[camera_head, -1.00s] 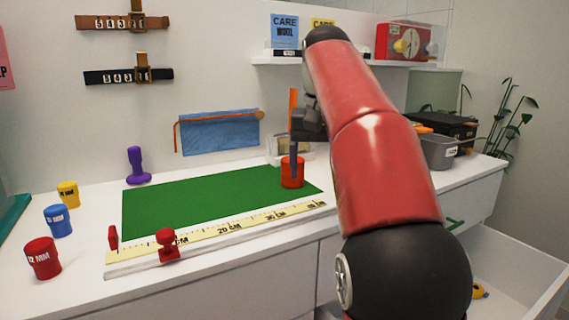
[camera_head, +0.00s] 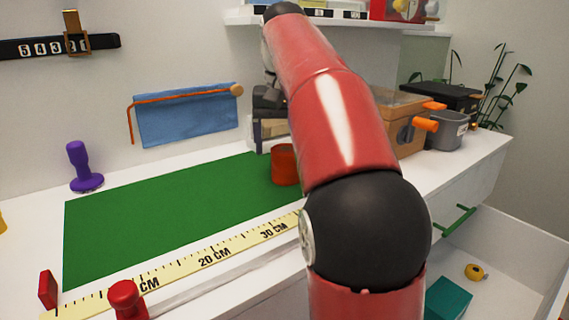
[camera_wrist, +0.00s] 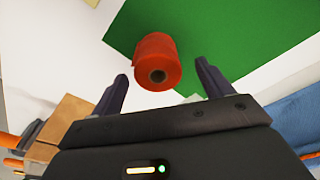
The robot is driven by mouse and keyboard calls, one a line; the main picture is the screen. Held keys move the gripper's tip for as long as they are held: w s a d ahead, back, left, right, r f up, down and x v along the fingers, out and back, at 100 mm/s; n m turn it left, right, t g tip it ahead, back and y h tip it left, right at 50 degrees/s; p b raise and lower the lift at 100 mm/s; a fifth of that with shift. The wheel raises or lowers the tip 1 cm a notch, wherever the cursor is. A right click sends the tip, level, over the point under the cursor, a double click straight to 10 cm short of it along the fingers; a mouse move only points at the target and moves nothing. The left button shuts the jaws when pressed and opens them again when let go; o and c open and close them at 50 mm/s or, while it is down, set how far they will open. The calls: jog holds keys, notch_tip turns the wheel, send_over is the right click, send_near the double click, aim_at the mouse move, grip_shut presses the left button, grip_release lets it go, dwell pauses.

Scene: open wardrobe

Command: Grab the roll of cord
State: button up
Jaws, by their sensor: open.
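The orange-red roll of cord (camera_head: 285,165) stands on the counter at the right end of the green mat, its right side partly hidden by my arm in the head view. In the wrist view the roll (camera_wrist: 155,50) shows its round end with a dark centre hole. My gripper (camera_wrist: 162,72) is open, with one finger on each side of the roll's near end in the picture. The roll shows just past the fingertips, with no clear contact. In the head view my gripper (camera_head: 268,105) is mostly hidden behind my arm, above and left of the roll.
The green mat (camera_head: 150,210) and yellow ruler (camera_head: 215,257) lie on the white counter. A purple-handled stamp (camera_head: 84,168) stands at the back left. A wooden box (camera_head: 405,125) and grey bin (camera_head: 447,130) stand right. An open drawer (camera_head: 520,255) is below right.

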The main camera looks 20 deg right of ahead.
aim_at(286, 149)
jog(key=f, duration=0.3)
jog(key=f+b, duration=0.1)
jog(key=shift+w+d+f, duration=0.25)
jog(key=shift+d+f, duration=0.05)
jog(key=shift+f, duration=0.05)
jog(key=c, duration=1.1)
jog(key=shift+r, duration=0.1)
